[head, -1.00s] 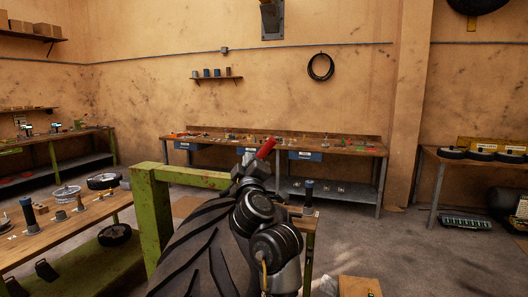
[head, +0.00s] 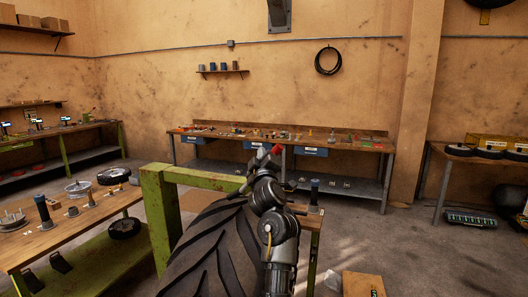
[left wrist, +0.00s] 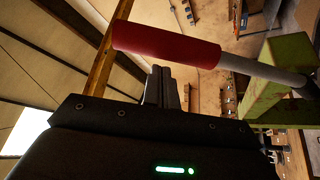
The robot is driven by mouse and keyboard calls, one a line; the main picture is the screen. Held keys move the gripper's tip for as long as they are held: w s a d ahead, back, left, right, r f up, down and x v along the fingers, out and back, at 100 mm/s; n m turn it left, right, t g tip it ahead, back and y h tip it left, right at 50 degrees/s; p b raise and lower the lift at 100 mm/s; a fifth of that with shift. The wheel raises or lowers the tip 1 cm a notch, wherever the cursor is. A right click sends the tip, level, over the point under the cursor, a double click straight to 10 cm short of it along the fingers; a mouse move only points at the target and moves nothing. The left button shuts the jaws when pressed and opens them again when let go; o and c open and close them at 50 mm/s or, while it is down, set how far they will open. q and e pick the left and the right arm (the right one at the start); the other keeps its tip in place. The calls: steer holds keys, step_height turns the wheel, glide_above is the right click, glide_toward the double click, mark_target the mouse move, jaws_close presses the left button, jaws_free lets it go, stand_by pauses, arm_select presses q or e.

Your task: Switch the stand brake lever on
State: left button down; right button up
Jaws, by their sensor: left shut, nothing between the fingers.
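The stand brake lever has a red grip (left wrist: 165,45) on a grey rod (left wrist: 262,70) that runs to the green stand (left wrist: 282,75) in the left wrist view. In the head view only a small red part of the grip (head: 277,149) shows past my left gripper (head: 263,156); the rest is hidden. My left gripper's fingers (left wrist: 161,72) are together and empty, with their tips close beside the red grip. I cannot tell whether they touch it. The green stand (head: 160,215) stands around a big black tyre (head: 215,245). My right gripper is out of view.
A wooden bench with parts (head: 100,212) stands at the left. A long workbench (head: 350,146) runs along the back wall. A cardboard box (head: 363,285) lies on the floor at front right. The floor (head: 400,240) at right is mostly clear.

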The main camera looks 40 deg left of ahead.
arm_select(q)
steer(key=shift+w+d+f, duration=0.2)
steer(key=shift+d+f, duration=0.1)
steer(key=shift+d, duration=0.1)
steer(key=w+d+f+m+t+h+b, duration=0.1)
steer(key=d+f+m+t+h+b, duration=0.2)
steer(key=f+m, duration=0.4)
steer(key=w+d+f+m+t+h+b, duration=0.1)
steer(key=d+f+m+t+h+b, duration=0.3)
steer(key=m, duration=0.5)
step_height(320, 180, down, 3)
steer(key=shift+w+d+r+m+h+b, duration=0.1)
steer(key=shift+w+d+m+h+b, duration=0.2)
steer(key=shift+b, duration=0.85)
